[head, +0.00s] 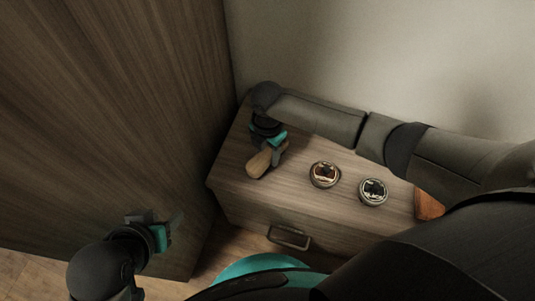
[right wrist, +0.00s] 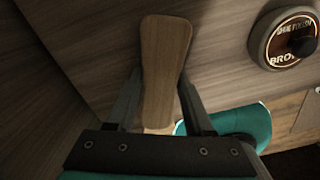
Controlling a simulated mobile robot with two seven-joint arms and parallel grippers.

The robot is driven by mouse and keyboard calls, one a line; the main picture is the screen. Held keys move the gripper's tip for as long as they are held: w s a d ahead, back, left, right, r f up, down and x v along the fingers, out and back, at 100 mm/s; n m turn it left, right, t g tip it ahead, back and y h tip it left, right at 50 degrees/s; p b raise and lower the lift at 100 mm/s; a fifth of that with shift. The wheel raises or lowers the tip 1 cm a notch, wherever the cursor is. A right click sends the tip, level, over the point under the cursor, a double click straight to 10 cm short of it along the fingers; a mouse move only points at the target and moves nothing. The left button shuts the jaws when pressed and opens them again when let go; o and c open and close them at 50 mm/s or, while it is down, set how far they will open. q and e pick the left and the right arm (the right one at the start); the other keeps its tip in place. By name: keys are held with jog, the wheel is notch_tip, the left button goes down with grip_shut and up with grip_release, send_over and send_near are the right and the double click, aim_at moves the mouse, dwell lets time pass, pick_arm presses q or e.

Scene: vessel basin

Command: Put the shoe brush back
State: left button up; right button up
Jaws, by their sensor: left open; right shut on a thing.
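The shoe brush (head: 259,163) has a light wooden handle and is in my right gripper (head: 270,146), over the left part of the wooden cabinet top. In the right wrist view the brush handle (right wrist: 164,62) stands between the two fingers of my right gripper (right wrist: 158,100), which is shut on it. The bristles are hidden. I cannot tell whether the brush touches the top. My left gripper (head: 162,238) is open, at the lower left in front of the tall wooden panel, away from the brush.
Two round shoe polish tins, one brown-labelled (head: 325,174) and one dark (head: 373,191), sit on the cabinet top (head: 300,205) right of the brush. An orange-brown item (head: 428,205) lies at the right, partly behind my arm. A tall wooden panel (head: 120,110) stands at left. The drawer handle (head: 289,237) is at the front.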

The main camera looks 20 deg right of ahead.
aim_at(267, 152)
jog(key=shift+f, duration=0.15)
jog(key=o, duration=1.2)
pick_arm(q)
jog(key=shift+w+d, duration=0.1)
pick_arm(e)
jog(key=shift+r, duration=0.4)
notch_tip(267, 152, up, 4)
jog(key=shift+f+p, duration=0.15)
jog(key=shift+p, duration=1.1)
notch_tip(267, 152, up, 6)
jog(key=p, duration=0.3)
pick_arm(q)
jog(key=s+a+f+g+y+p, duration=0.1)
jog(key=s+a+f+g, duration=0.1)
jog(key=f, duration=0.9)
jog(key=shift+s+g, duration=0.6)
jog(key=shift+s, duration=0.35)
pick_arm(e)
jog(key=shift+r, duration=1)
